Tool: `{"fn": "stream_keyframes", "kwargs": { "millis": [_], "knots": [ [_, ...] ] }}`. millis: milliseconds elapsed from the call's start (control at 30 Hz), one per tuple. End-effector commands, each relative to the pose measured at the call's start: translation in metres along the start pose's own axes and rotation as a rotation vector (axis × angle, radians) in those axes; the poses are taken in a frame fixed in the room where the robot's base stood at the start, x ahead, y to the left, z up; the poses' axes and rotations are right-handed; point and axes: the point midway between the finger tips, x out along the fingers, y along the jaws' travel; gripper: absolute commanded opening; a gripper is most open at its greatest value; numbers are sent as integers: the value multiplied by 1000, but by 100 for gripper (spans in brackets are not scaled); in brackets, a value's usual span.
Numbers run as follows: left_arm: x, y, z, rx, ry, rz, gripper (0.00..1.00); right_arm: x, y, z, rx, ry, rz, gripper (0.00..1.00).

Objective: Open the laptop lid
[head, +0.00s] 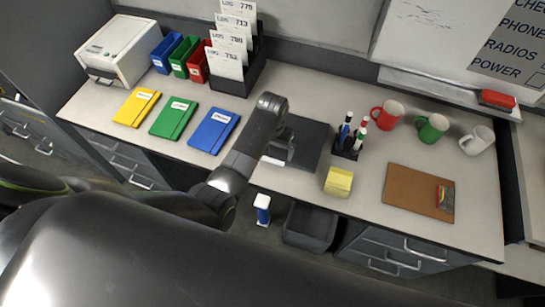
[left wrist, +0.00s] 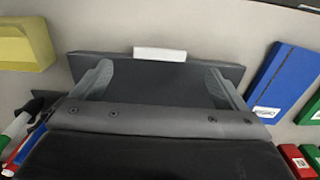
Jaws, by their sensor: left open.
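The laptop (head: 310,140) is a dark grey flat slab lying on the desk, with its lid down. A small white tab sits at its front edge in the head view, and the tab (left wrist: 160,53) also shows in the left wrist view. My left gripper (head: 281,155) is over the laptop's left part and hides some of it. In the left wrist view the two fingers of my left gripper (left wrist: 159,72) are spread wide above the dark laptop (left wrist: 150,72), with nothing between them. I cannot tell whether they touch it. My right gripper is not in view.
A pen holder (head: 346,146) and a yellow note block (head: 338,182) stand close right of the laptop. A blue folder (head: 214,130) lies to its left. Several mugs and a brown clipboard (head: 410,190) are further right. A file rack (head: 240,80) stands behind left.

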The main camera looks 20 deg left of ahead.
Motion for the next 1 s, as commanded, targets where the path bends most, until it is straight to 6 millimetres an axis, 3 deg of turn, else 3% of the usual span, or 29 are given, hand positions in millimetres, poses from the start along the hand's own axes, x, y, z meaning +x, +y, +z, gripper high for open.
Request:
{"fn": "stream_keyframes", "kwargs": {
  "millis": [200, 400, 833, 1000],
  "knots": [
    [35, 0, 1, 0, -4, -1, 95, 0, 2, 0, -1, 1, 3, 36],
    [55, 0, 0, 0, -1, 0, 95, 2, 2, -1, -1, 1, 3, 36],
    [62, 0, 0, 0, 0, 0, 95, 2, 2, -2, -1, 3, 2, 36],
    [62, 0, 0, 0, 0, 0, 75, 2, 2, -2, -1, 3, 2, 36]
  ]
}}
